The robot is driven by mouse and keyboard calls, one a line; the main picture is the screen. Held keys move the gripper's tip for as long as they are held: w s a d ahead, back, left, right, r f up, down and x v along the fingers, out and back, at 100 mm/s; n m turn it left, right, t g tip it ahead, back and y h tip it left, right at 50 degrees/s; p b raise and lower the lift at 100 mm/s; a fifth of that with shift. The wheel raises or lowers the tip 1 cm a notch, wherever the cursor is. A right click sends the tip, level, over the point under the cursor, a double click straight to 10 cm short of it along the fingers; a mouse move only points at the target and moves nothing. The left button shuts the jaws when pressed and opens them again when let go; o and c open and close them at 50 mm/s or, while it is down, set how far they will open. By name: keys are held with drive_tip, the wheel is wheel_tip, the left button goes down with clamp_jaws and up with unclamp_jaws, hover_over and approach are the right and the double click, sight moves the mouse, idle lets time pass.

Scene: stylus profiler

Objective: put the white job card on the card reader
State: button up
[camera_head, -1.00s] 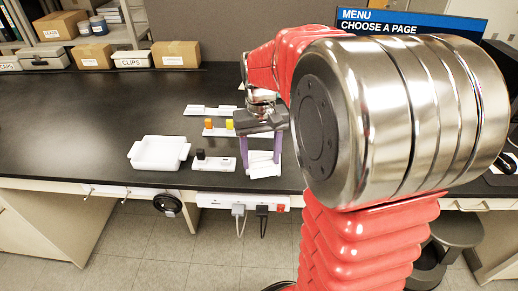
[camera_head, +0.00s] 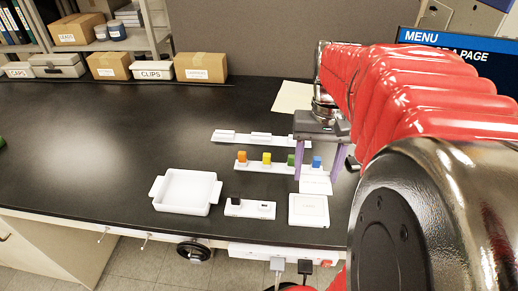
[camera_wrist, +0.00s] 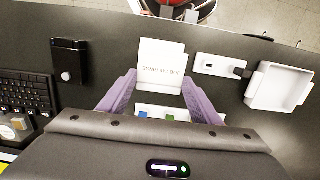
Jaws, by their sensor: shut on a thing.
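My gripper (camera_head: 317,172) has its two purple fingers pointing down and is shut on the white job card (camera_head: 317,186). The card is held between the fingertips, just behind the card reader in the body view. In the wrist view the card (camera_wrist: 160,76) lies between the fingertips (camera_wrist: 160,80), with upside-down lettering. The card reader (camera_head: 309,212) is a flat white square near the bench's front edge. In the wrist view its plate (camera_wrist: 161,50) shows beyond the card and is partly covered by it. I cannot tell whether card and reader touch.
Left of the reader are a white holder (camera_head: 238,209) with a black block and a white tray (camera_head: 187,208). Behind stands a rack (camera_head: 244,167) with orange, yellow, green and blue blocks. A black device (camera_wrist: 68,62) and keyboard (camera_wrist: 24,92) show in the wrist view.

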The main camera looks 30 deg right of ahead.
drive_tip(key=shift+d, duration=0.1)
idle(0.3)
hover_over(309, 205)
drive_tip(key=shift+w+d+f, duration=0.1)
drive_tip(key=shift+f, duration=2.95)
drive_tip(key=shift+f, duration=1.9)
drive_tip(key=shift+f, duration=0.1)
drive_tip(key=o, duration=1)
drive_tip(key=shift+o, duration=0.2)
